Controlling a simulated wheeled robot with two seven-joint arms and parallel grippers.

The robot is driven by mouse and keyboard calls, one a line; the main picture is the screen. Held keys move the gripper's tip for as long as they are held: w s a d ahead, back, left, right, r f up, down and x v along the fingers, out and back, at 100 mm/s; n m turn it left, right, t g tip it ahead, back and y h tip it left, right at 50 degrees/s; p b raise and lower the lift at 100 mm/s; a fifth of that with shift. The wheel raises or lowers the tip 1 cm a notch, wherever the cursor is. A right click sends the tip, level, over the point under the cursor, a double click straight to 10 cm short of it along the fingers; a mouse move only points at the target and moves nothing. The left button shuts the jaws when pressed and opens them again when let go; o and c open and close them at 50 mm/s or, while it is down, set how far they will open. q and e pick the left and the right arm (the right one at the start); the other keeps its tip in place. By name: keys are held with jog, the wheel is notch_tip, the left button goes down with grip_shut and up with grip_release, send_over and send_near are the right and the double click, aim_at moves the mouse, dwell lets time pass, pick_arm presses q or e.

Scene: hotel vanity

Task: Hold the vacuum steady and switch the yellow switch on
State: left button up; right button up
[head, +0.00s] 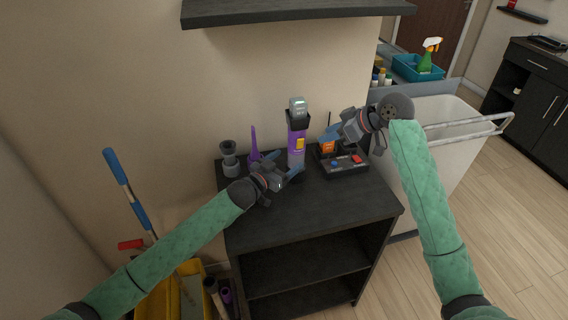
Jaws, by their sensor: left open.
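The vacuum (296,154) stands upright on the dark cabinet top, with a purple body and a grey and black upper end. A small yellow switch (299,143) shows on its front. My left gripper (284,167) is open, low in front of the vacuum and slightly to its left.
A grey nozzle (229,160) and a purple pointed tool (254,146) stand left of the vacuum. A black tray (345,172) with small coloured items and an orange item (327,147) are at right. A shelf (300,12) hangs above. The front of the cabinet top (310,212) is clear.

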aim_at(299, 151)
pick_arm(q)
jog(key=shift+x, duration=3.75)
jog(key=c, duration=1.3)
jog(key=shift+c, duration=0.4)
pick_arm(e)
jog(key=shift+f, duration=0.1)
jog(key=c, duration=0.6)
jog(key=shift+a+f, duration=0.25)
jog(key=shift+f, duration=0.1)
grip_shut()
jog(key=s+a+f+m+t, duration=0.3)
jog(key=a+f+m+t, duration=0.15)
jog(key=f+t, duration=0.25)
pick_arm(q)
jog(key=shift+s, duration=0.1)
pick_arm(e)
jog(key=s+d+m+t+h, duration=0.1)
jog(key=s+m+t+h, duration=0.2)
jog(key=s+t, duration=0.4)
jog(key=shift+s+d+f+m, duration=0.35)
jog(key=shift+s+m, duration=0.4)
jog(key=shift+s, duration=0.55)
